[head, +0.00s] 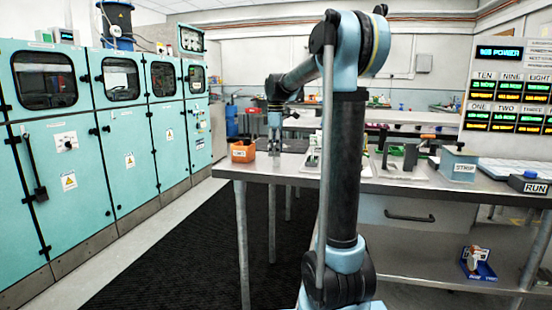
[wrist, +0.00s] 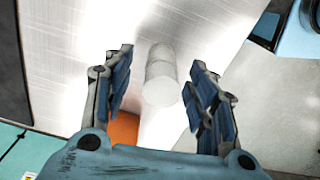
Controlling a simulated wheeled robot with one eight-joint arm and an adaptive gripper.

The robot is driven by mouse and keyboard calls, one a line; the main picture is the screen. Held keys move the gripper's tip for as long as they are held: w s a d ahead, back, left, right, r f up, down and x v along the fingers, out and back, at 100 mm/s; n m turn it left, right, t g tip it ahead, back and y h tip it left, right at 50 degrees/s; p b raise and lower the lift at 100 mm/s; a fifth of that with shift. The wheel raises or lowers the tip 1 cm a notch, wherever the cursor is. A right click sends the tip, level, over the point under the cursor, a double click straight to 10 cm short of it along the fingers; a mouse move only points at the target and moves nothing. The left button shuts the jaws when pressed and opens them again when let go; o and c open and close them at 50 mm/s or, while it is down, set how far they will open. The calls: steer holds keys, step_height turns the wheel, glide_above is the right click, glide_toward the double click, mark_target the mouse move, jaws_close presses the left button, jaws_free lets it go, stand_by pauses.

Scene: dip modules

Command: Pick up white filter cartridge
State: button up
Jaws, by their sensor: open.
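The white filter cartridge (wrist: 161,77) shows in the wrist view as a short white cylinder on the brushed metal bench top (wrist: 75,45). My gripper (wrist: 163,64) is open, with one blue-padded finger on each side of the cartridge in the picture. A gap shows between each finger and the cartridge, and I cannot tell how far above the bench the fingertips are. In the head view my gripper (head: 274,147) points down over the left part of the bench.
An orange bin (head: 241,153) stands at the bench's left end, beside my gripper; part of it (wrist: 124,128) shows below the left finger in the wrist view. A STRIP box (head: 458,166) and other fixtures stand farther right. Teal cabinets (head: 70,150) line the left wall.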

steer(key=c, duration=1.2)
